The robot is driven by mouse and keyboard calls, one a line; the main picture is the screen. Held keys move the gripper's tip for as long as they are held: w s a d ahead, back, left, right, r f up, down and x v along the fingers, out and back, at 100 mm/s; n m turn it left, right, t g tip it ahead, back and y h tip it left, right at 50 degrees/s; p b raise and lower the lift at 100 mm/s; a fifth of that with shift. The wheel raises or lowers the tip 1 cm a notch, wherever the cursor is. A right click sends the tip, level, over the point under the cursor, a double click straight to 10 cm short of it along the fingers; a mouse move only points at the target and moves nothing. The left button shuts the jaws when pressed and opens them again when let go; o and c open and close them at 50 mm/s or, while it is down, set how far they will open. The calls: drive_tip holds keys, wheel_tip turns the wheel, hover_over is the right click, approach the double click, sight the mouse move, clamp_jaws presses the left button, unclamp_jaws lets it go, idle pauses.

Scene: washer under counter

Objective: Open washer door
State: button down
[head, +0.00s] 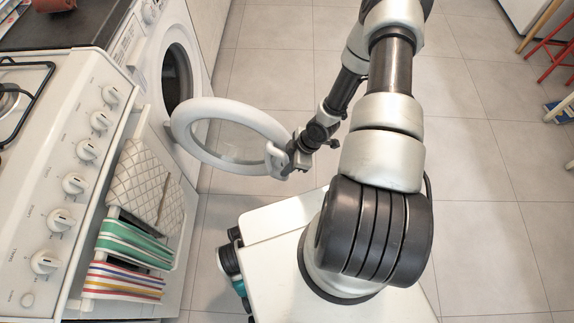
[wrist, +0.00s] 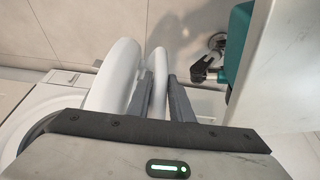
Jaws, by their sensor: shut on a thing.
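The washer (head: 133,45) stands at the upper left in the head view, under the counter. Its round white door (head: 193,108) with a clear glass middle is swung well out from the body, and the dark drum opening (head: 176,76) shows behind it. My gripper (head: 284,158) is at the door's outer rim, on the side away from the hinge, and is shut on it. In the wrist view the white door rim (wrist: 122,72) shows close up, with a part of it between the fingers of my gripper (wrist: 158,95). The exact contact is partly hidden.
A white stove (head: 60,190) with several knobs stands at the left, with a quilted cloth (head: 148,185) and striped towels (head: 125,275) on its front rail. A red stool (head: 552,45) stands at the far upper right.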

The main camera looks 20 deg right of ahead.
drive_tip(key=shift+a, duration=0.1)
drive_tip(key=c, duration=1.9)
unclamp_jaws()
drive_tip(key=shift+w, duration=0.1)
drive_tip(key=shift+r, duration=0.1)
drive_tip(key=p+v, duration=0.7)
drive_tip(key=v, duration=1)
drive_tip(key=shift+p, duration=0.35)
drive_tip(key=shift+r, duration=0.1)
